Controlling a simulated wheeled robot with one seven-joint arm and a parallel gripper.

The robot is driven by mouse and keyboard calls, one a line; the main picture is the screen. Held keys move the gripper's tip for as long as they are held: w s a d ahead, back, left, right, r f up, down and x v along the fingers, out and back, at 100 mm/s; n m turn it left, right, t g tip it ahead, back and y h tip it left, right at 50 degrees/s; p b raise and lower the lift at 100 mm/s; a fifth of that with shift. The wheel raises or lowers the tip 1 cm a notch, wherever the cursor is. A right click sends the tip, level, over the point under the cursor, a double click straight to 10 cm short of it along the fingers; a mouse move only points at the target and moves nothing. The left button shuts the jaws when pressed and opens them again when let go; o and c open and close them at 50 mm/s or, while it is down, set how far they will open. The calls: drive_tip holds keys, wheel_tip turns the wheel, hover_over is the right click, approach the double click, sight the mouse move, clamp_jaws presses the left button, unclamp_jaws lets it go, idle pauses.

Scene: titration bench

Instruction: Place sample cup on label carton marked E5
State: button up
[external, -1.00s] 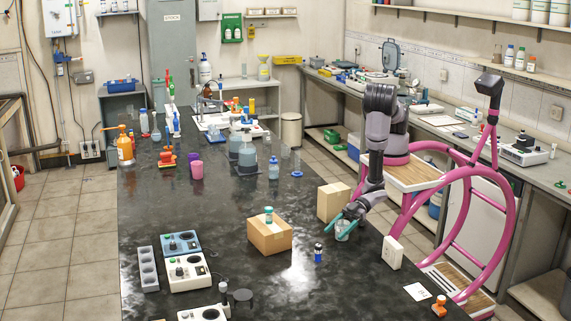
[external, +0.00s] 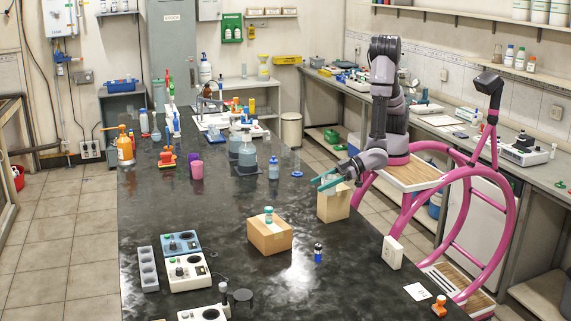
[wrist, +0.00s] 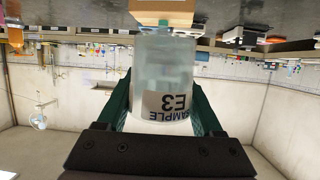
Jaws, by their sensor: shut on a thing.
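My gripper (external: 328,182), with green fingers, is shut on a clear sample cup (wrist: 165,80). In the wrist view the cup appears upside down and its label reads "SAMPLE E3". In the external view the gripper is at the top of the right-hand cardboard carton (external: 334,206); whether the cup touches the carton top cannot be told. Another carton (external: 269,236) stands to the left with a teal-capped bottle (external: 268,214) on it. No E5 marking is readable on either carton.
A small dark vial with a blue body (external: 318,253) stands in front of the cartons. A white box (external: 392,252) is at the bench's right edge.

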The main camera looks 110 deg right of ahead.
drive_tip(key=s+d+r+m+g+h, duration=0.6)
drive_tip(key=s+d+m+h, duration=0.3)
drive_tip(key=d+m+h, duration=0.3)
drive_tip(key=shift+n+y, duration=0.4)
drive_tip(key=shift+n, duration=0.2)
drive_tip(key=f, duration=0.9)
drive_tip(key=shift+w+d+f, duration=0.15)
drive_tip(key=shift+w+d, duration=0.05)
drive_tip(key=shift+d, duration=0.1)
drive_tip(key=shift+f, duration=0.1)
drive_tip(key=o, duration=1.4)
